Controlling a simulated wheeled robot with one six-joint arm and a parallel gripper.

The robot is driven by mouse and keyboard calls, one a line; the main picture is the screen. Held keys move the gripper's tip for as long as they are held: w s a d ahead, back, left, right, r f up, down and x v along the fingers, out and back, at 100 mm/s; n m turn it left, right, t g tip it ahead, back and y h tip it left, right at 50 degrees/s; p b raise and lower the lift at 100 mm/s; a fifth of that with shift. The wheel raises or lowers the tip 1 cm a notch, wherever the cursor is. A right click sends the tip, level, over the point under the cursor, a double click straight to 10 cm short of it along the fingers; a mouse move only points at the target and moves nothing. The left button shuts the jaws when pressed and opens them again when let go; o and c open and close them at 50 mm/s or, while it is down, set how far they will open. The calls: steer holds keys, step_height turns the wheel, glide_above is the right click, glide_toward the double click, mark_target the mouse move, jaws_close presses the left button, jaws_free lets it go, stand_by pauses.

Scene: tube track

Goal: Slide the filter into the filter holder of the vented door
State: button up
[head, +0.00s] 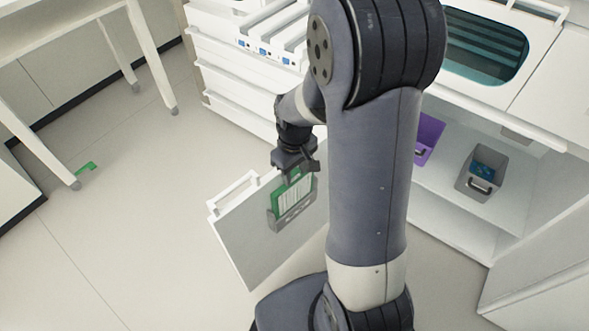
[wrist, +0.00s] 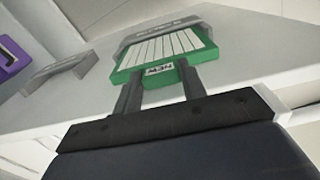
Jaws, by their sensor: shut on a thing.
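The vented door (head: 240,235) is a pale grey panel standing open, tilted in the head view. Its grey filter holder (head: 291,219) is on the door's face. The filter (head: 293,198) has a green frame and white pleats. My gripper (head: 296,176) is shut on the filter's near green edge, above the holder. In the wrist view, the fingertips (wrist: 160,82) grip the filter (wrist: 165,52) beside a label reading "NEW". The filter's far end is inside or behind the grey holder (wrist: 160,33). How deep it sits is hidden.
A purple bin (head: 428,138) and a grey bin (head: 482,172) stand on the low shelf at right. White drawers (head: 240,100) stand behind my arm. A green piece (head: 87,168) lies on the floor near a table leg.

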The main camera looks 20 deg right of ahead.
steer(key=shift+f, duration=0.15)
steer(key=shift+f+b, duration=1.2)
steer(key=shift+f, duration=0.3)
steer(key=o, duration=1.1)
steer(key=shift+r, duration=0.15)
step_height(320, 180, up, 11)
steer(key=shift+f+p, duration=0.2)
steer(key=shift+p, duration=1.05)
steer(key=shift+f, duration=0.1)
